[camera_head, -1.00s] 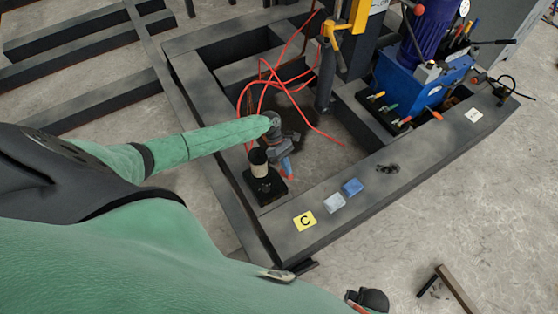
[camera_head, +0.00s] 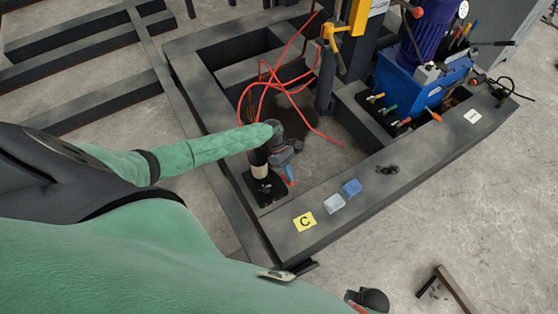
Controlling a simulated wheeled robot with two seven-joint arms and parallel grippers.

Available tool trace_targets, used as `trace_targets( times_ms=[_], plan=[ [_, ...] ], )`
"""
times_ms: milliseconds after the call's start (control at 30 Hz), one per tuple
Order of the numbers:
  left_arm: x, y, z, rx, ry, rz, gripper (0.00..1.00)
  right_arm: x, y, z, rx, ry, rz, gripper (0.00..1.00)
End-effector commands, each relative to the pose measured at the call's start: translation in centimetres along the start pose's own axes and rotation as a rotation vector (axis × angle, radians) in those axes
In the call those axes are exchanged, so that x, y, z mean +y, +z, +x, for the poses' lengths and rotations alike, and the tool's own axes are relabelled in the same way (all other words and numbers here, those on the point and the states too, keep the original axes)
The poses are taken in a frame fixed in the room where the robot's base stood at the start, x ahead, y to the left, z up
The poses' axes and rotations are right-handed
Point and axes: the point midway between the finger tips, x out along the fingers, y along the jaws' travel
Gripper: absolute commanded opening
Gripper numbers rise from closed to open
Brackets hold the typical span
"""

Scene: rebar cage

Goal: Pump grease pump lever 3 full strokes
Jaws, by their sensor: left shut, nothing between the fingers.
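A small dark pump-like unit (camera_head: 262,172) with a pale band stands on a black base inside the near corner of the dark steel frame. I take it for the grease pump; its lever cannot be made out clearly. My left arm, in a green sleeve, reaches in from the left. My left gripper (camera_head: 287,160) is shut and empty, just right of the unit's upper part. A small blue and orange piece shows below the gripper, close to the base. I cannot tell whether the gripper touches the unit or a lever.
The steel frame's near beam (camera_head: 400,178) carries a yellow "C" label (camera_head: 304,222), a white block (camera_head: 334,203) and a blue block (camera_head: 352,187). Red hoses (camera_head: 262,100) loop behind the unit. A blue machine (camera_head: 410,80) stands at the upper right. Open floor lies to the right.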

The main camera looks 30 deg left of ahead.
Motion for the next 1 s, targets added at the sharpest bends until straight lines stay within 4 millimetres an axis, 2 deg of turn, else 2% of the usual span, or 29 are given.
trace_targets(
  times_ms=[1000],
  plan=[
    [0.1, -0.2, 1.6, 0.0, -0.001, 0.0, 0.0, 0.0, -0.1, -0.4, 0.0, 0.0, 0.0, 0.51]
  ],
)
